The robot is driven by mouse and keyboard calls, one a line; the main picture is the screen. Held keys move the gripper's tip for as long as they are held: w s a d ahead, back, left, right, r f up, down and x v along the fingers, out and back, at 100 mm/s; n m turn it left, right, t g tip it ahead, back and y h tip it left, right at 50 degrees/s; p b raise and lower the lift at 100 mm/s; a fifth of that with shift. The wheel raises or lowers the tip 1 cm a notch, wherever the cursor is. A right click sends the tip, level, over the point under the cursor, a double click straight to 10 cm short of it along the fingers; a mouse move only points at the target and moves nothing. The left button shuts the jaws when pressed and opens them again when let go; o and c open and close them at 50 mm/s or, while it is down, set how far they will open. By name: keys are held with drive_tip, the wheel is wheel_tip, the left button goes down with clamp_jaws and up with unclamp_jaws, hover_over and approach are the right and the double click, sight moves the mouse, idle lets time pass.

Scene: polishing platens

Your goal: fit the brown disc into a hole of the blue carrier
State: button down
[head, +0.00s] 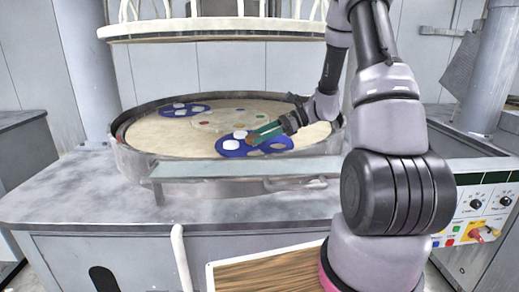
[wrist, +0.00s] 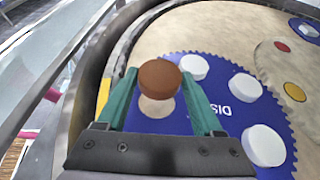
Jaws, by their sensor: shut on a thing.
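My gripper (head: 260,133) has teal fingers and is shut on the brown disc (wrist: 159,77), which it holds between its fingertips in the wrist view. In the head view the disc (head: 252,138) is small and partly hidden by the fingers. The blue carrier (wrist: 218,84) has a toothed edge and lies under the gripper; it also shows in the head view (head: 222,149). Several white discs sit in it, one a white disc (wrist: 245,87). An open hole (wrist: 153,108) shows pale platen just below the brown disc in the picture. The disc appears above the carrier; the exact gap is unclear.
The carriers lie on a round beige platen (head: 150,138) inside a raised dark rim (head: 121,128). Another blue carrier (head: 170,112) with white discs and a pale carrier (head: 222,118) with coloured discs lie farther back. An upper plate (head: 215,30) hangs above.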

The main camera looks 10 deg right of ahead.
wheel_tip(320, 180, down, 4)
drive_tip(key=shift+f, duration=0.15)
drive_tip(key=shift+c, duration=0.2)
unclamp_jaws()
